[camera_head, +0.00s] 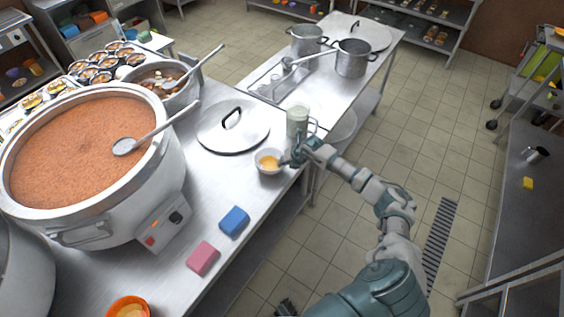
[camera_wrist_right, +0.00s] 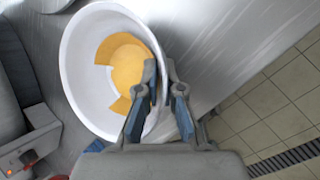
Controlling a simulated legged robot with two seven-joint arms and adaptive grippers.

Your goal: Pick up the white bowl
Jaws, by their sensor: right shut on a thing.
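The white bowl (camera_head: 262,168) is near the right edge of the steel counter, with something orange-yellow inside. In the right wrist view the white bowl (camera_wrist_right: 84,64) fills the upper left, and the orange contents (camera_wrist_right: 126,66) show at its bottom. My right gripper (camera_head: 287,161) is at the bowl's right side. In the wrist view its fingers (camera_wrist_right: 160,108) straddle the bowl's rim, one inside and one outside, and it is shut on the rim. I cannot tell whether the bowl touches the counter.
A pot lid (camera_head: 222,138) lies behind the bowl, and a pale mug (camera_head: 297,121) stands close to my right gripper. A large congee pot (camera_head: 150,190) takes up the left. Blue (camera_head: 234,221) and pink (camera_head: 203,258) blocks and an orange bowl (camera_head: 114,301) lie nearer.

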